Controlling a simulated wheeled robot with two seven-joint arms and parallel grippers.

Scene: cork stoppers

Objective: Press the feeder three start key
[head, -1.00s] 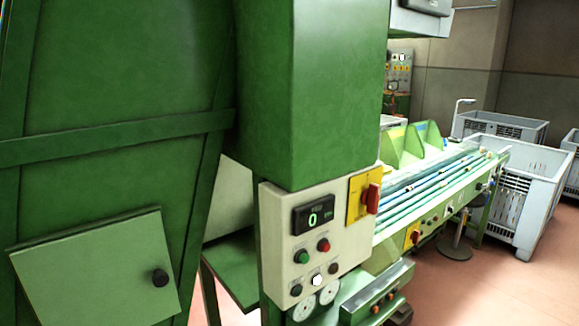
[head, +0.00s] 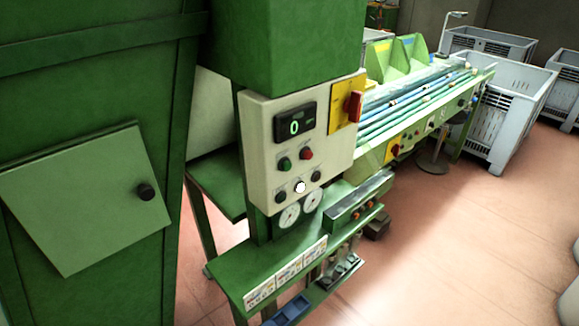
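A pale control panel (head: 262,165) is fixed to the front of a green machine, in the middle of the head view. It carries a dark display (head: 294,125) showing a green 0, a green button (head: 284,164) and a red button (head: 306,154). Below these are a lit white button or lamp (head: 300,187) and two dark knobs or buttons (head: 280,197) on either side of it. A red rotary switch (head: 354,107) sits on a yellow plate at the right. The labels are too small to read, so I cannot tell which key is feeder three start. Neither gripper is in view.
Two round gauges (head: 289,216) hang under the panel, above a green shelf (head: 230,268) with labelled cards. A green cabinet door (head: 85,200) is at left. A long conveyor table (head: 440,105) and grey crates (head: 508,115) stand behind. Reddish floor (head: 440,230) is open at right.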

